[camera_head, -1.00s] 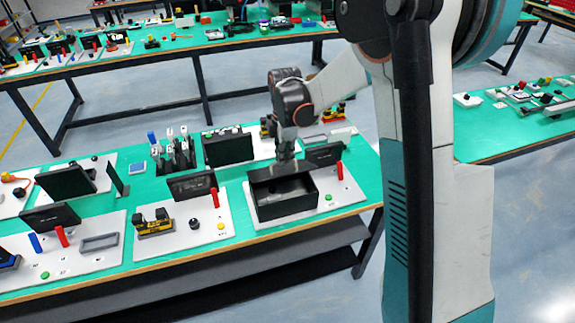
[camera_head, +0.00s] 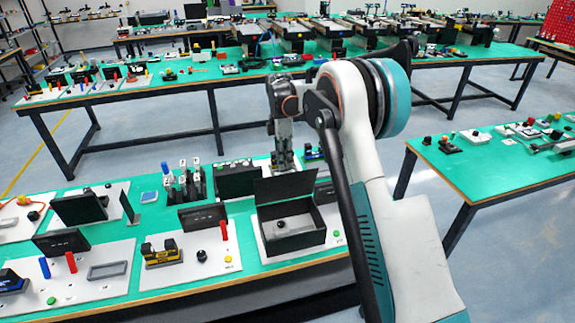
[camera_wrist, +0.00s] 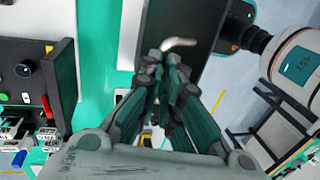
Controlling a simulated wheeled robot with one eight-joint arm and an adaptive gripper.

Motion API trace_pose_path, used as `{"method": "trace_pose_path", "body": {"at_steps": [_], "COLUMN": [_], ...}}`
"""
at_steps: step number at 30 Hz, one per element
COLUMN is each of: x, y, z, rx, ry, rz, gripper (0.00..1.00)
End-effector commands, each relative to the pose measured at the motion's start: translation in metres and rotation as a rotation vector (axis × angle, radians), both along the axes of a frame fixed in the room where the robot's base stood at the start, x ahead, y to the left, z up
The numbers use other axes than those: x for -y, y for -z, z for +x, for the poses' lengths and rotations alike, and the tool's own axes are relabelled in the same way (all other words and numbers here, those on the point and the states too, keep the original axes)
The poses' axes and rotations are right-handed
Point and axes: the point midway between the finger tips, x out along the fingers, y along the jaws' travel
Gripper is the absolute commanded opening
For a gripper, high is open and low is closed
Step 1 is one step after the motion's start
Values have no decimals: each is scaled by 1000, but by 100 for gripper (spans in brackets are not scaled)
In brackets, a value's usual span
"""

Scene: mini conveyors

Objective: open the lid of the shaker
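A black open-topped box (camera_head: 310,241), which I take to be the shaker, stands on a white board on the green table. Its lid (camera_head: 287,190) stands raised at the back, so the inside shows, with a dark round knob (camera_head: 281,224) in it. My gripper (camera_head: 283,168) points down at the lid's top edge; whether it touches is unclear. In the wrist view, the fingers of my gripper (camera_wrist: 168,72) are drawn together, with nothing seen between them. A dark panel, probably the lid (camera_wrist: 190,20), lies beyond the fingertips, with a bent metal handle (camera_wrist: 180,43) just past them.
Left of the box stand a black display panel (camera_head: 202,216), a yellow-black device (camera_head: 161,252) and a red post (camera_head: 223,230) on another white board. A black panel (camera_head: 236,181) stands behind. Another table (camera_head: 500,170) is at right, with floor between.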

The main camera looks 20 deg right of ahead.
Motion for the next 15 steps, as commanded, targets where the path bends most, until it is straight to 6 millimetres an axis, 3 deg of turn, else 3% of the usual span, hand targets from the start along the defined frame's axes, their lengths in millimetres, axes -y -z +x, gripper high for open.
{"method": "trace_pose_path", "body": {"at_steps": [1,15], "x": [0,0], "y": [17,20], "z": [7,21], "rx": [-7,-104], "ry": [-2,-4], "rz": [0,0], "gripper": [0,0]}}
